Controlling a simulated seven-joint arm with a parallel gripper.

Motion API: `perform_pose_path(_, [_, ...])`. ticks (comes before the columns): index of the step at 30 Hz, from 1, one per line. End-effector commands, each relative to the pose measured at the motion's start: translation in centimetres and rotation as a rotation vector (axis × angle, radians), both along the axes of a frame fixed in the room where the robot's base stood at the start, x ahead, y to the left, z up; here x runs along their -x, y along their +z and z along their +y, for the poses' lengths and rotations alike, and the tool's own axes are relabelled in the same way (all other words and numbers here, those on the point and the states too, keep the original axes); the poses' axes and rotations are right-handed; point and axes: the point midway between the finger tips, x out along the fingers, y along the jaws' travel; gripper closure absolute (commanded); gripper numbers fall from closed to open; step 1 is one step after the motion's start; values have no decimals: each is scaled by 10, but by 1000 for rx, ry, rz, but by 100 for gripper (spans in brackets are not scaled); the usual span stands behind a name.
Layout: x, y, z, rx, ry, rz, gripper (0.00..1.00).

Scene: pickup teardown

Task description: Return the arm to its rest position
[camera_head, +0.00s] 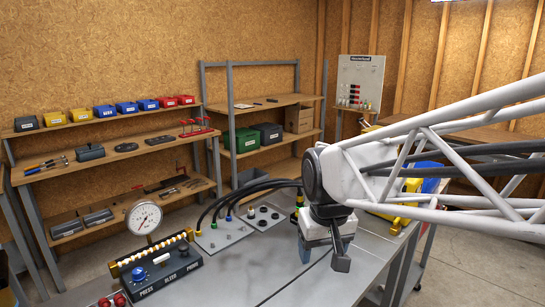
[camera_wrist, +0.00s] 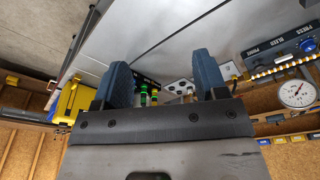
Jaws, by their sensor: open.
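My gripper (camera_head: 323,256) hangs at the end of my white lattice arm, over the front right part of the grey bench (camera_head: 240,278). Its two fingers point down and stand apart, with nothing visible between them. In the wrist view my gripper (camera_wrist: 161,70) shows two blue-grey fingers spread wide. Green-banded fittings and a light plate with dark round holes (camera_wrist: 180,87) show beyond the gap, apart from the fingers.
A control box (camera_head: 160,273) with a pressure gauge (camera_head: 144,217) stands at the bench's left. Hoses (camera_head: 245,190) arch to plates at the bench's back. Yellow equipment (camera_head: 397,215) sits to the right of my gripper. Shelves with bins (camera_head: 105,111) line the wall.

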Motion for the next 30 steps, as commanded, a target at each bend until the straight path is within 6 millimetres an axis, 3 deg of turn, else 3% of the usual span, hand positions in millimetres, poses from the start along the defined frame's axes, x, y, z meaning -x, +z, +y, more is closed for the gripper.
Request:
perform_pose_path(6, [54, -7, -41, -6, -91, -27, 34])
perform_pose_path(15, [118, -26, -78, -10, -199, -57, 34])
perform_pose_path(21, [138, -35, -86, -11, -232, -67, 34])
perform_pose_path(30, [141, -36, -88, -12, -237, -68, 34])
